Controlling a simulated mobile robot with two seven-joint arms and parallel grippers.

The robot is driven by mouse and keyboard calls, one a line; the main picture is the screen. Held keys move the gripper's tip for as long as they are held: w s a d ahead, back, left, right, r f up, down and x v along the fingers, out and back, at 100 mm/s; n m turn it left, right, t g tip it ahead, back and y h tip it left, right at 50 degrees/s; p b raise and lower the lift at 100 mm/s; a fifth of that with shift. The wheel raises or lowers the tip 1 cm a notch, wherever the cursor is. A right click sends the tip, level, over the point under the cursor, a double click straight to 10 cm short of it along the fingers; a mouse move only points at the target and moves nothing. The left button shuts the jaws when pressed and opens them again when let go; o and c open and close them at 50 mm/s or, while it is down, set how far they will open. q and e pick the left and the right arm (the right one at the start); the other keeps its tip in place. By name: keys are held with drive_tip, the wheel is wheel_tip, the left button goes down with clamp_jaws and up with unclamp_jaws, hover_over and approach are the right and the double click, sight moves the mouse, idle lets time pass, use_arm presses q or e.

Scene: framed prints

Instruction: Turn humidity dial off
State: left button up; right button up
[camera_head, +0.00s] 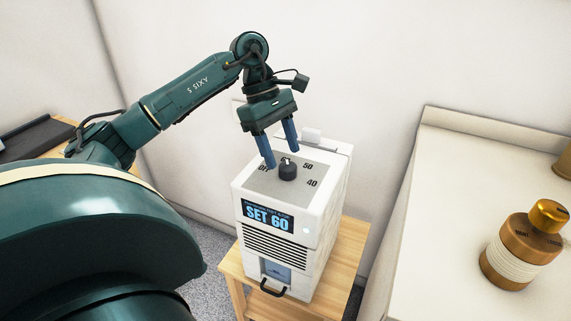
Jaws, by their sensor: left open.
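The humidity dial (287,172) is a small dark knob on the grey top panel of a white dehumidifier-like box (327,215). Labels "50", "40" and a partly hidden "OFF" are printed around the knob. The front display (267,217) reads "SET 60". My left gripper (281,160) points down just above the panel, with its two blue fingers apart. One finger is at the knob's left and the other is behind it; I cannot tell whether either touches it. My right gripper is not in view.
The box stands on a small wooden table (347,262) close to the white wall. A white counter (439,188) at right holds a brown and gold jar (524,249). A dark tray (38,137) lies on a wooden surface at the far left.

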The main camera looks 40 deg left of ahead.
sight(286, 165)
use_arm(q)
drive_tip(key=shift+x, duration=1.65)
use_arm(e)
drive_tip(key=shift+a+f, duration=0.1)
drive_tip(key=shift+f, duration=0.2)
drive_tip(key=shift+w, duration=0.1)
use_arm(q)
drive_tip(key=shift+r, duration=0.1)
drive_tip(key=c, duration=1)
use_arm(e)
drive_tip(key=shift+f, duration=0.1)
